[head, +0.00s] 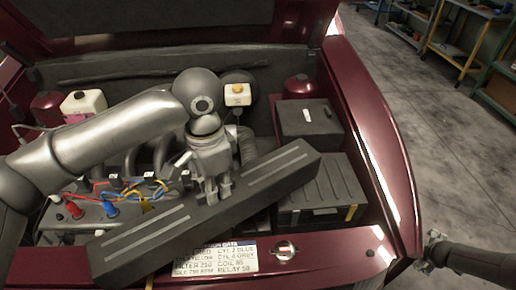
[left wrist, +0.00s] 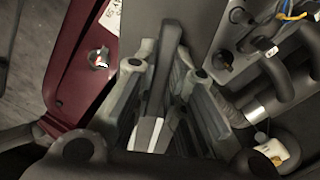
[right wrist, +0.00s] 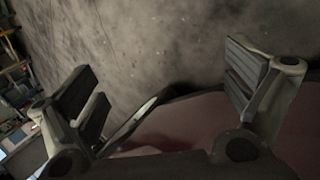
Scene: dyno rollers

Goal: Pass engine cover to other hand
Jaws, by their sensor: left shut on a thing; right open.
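The engine cover (head: 150,237) is a long dark grey slab with light stripes. It lies tilted across the engine bay in the head view, its right end higher in the picture. My left gripper (head: 217,190) is shut on it near its middle. The cover also shows between the left fingers in the left wrist view (left wrist: 195,25). My right gripper (right wrist: 165,95) is open and empty in the right wrist view. In the head view my right arm is at the right edge, outside the car's fender and apart from the cover.
The engine (head: 75,210) with coloured plugs and wires lies left of the cover. A black box (head: 310,120) and a battery-like box (head: 330,185) stand right of it. The red front panel (head: 330,250) carries a label (head: 215,260) and a latch (head: 284,250).

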